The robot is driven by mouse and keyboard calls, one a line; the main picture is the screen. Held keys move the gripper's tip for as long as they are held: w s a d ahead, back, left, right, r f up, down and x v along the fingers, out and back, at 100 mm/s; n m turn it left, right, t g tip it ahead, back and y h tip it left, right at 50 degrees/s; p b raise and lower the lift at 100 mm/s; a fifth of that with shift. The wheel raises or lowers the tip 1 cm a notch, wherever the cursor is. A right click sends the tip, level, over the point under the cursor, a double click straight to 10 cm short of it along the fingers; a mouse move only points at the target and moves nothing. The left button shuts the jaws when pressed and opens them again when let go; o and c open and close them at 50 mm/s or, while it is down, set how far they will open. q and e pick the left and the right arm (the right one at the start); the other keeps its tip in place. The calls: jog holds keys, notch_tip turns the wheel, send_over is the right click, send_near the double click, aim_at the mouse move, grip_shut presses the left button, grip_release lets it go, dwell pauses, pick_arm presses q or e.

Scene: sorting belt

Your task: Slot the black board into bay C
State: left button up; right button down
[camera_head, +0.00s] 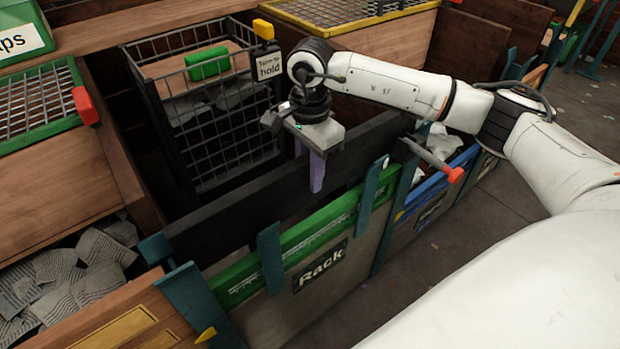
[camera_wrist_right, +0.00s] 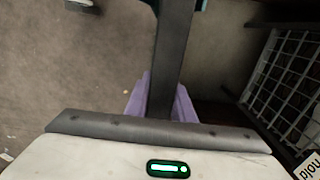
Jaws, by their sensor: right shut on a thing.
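The long black board (camera_head: 240,200) runs diagonally along the back of the rack, between the wire cage and the green front rail, in the head view. My right gripper (camera_head: 316,172) is over the board's middle, with purple fingers pointing down. In the right wrist view the dark board (camera_wrist_right: 172,60) passes between the purple fingers (camera_wrist_right: 160,105), which are shut on it. The grey rack front (camera_head: 320,268) reads "Rack" and has teal posts (camera_head: 270,258). No letter marking bay C is readable. My left gripper is not in view.
A wire cage (camera_head: 225,130) with a green block (camera_head: 207,63) stands behind the board. A lever with a red end (camera_head: 455,175) sticks out right of the gripper. A blue-edged bin (camera_head: 430,190) adjoins on the right. Grey scraps (camera_head: 85,265) lie lower left.

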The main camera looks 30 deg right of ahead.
notch_tip(320, 180, up, 12)
jog(key=p, duration=0.6)
jog(key=shift+f, duration=0.2)
jog(key=shift+r+p, duration=0.45)
jog(key=shift+f, duration=0.1)
